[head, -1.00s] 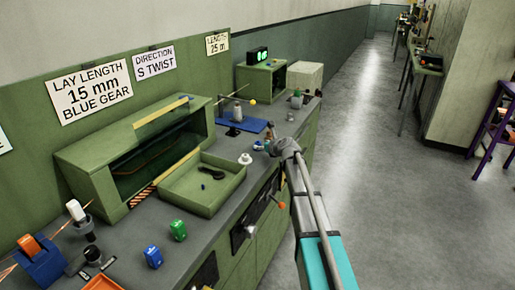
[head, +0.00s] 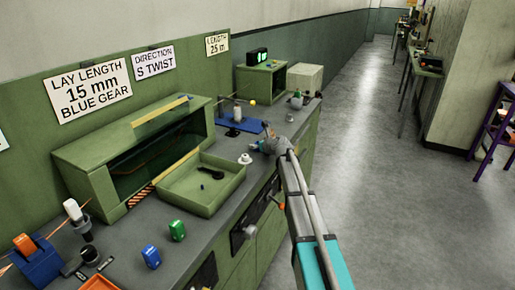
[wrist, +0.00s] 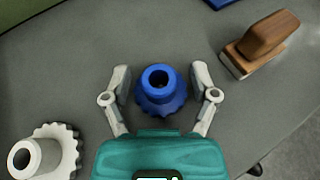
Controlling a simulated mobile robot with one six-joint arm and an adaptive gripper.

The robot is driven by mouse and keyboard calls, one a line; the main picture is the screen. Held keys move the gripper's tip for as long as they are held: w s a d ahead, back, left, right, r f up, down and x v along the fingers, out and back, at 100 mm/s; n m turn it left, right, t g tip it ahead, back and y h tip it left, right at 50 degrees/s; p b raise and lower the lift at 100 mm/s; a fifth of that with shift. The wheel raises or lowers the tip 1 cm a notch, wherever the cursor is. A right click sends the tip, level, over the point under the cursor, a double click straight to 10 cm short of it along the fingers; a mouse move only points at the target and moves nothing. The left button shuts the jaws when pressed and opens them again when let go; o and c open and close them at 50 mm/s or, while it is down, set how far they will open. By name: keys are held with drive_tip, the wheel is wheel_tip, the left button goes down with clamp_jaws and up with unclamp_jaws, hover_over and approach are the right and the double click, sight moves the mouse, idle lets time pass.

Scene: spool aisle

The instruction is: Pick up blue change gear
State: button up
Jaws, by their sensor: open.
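The blue change gear (wrist: 161,98) stands on the grey bench top in the wrist view, with its round bore facing up. My gripper (wrist: 160,70) is open, one finger on each side of the gear. A small gap shows between each finger and the gear's teeth, so they look apart. In the head view my gripper (head: 258,147) is over the bench near its front edge, and I cannot make out the blue gear clearly there.
A white gear (wrist: 47,156) lies to the lower left, also in the head view (head: 245,159). A wooden-handled block (wrist: 262,42) sits to the upper right. A green tray (head: 198,207) and a blue mat (head: 229,127) are on the bench.

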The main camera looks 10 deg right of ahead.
clamp_jaws()
drive_tip(key=shift+r, duration=0.15)
idle(0.4)
wheel_tip(320, 180, up, 3)
drive_tip(key=p, duration=0.3)
drive_tip(key=a+r+p+v, duration=0.1)
drive_tip(key=r+p+v, duration=0.2)
drive_tip(key=p+v, duration=0.7)
drive_tip(key=v, duration=0.6)
drive_tip(key=shift+r, duration=0.2)
drive_tip(key=shift+w, duration=0.1)
